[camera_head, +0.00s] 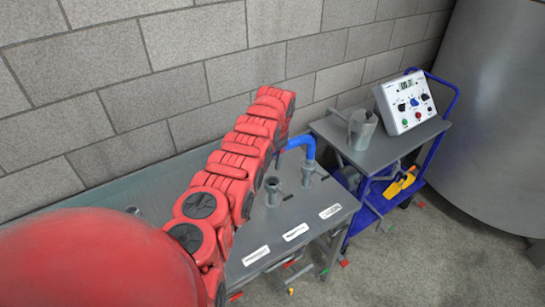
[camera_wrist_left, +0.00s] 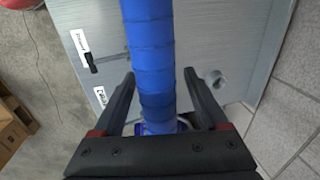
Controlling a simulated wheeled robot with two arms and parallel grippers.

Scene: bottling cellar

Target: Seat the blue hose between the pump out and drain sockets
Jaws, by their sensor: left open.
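The blue hose (camera_head: 303,142) shows in the head view as a short bend just right of my red left arm. Its visible end points down at a grey socket (camera_head: 307,177) on the bench; I cannot tell if it is seated. The rest is hidden behind the arm. Another grey socket (camera_head: 272,190) stands to the left, close to the arm. In the left wrist view the blue hose (camera_wrist_left: 150,60) runs between the two black fingers of my left gripper (camera_wrist_left: 159,76), which is open around it. A round grey socket (camera_wrist_left: 216,79) lies right of the fingers. My right gripper is not in view.
The grey bench (camera_head: 275,220) has several white labels along its front edge. A blue trolley (camera_head: 372,205) at the right carries a metal jug (camera_head: 361,130) and a white control box (camera_head: 406,102). A large grey tank (camera_head: 495,120) stands at far right; a block wall is behind.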

